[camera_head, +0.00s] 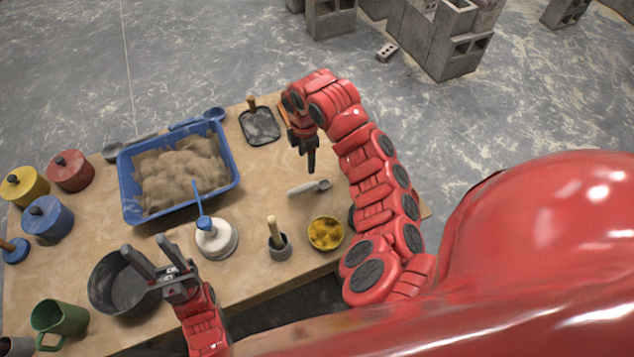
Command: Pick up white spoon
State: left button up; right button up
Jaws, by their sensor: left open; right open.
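The white spoon (306,187) lies on the wooden table, right of the blue tub, with its round end toward the right. My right gripper (310,168) hangs above the table just beyond the spoon, pointing down. It is open, though its fingers overlap from this angle, and nothing shows between them. My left gripper (146,246) is at the front left, over the dark bowl, open and empty, away from the spoon.
A blue tub (128,190) of sand stands mid-table. Near the spoon are a yellow-filled bowl (325,234), a mortar with pestle (279,246) and a white container (217,239). A dark bowl (108,290), green mug (60,320) and lidded pots (70,170) are left.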

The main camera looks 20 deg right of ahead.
jog(key=b, duration=0.4)
send_near(306, 185)
jog(key=f, duration=0.5)
jog(key=shift+d+f, duration=0.15)
jog(key=shift+d, duration=0.1)
jog(key=shift+a+f+p, duration=0.2)
jog(key=shift+f+p, duration=0.45)
jog(key=shift+f, duration=0.3)
jog(key=shift+a+f+p, duration=0.15)
jog(key=shift+f+p, duration=0.5)
jog(key=shift+f, duration=1)
grip_shut()
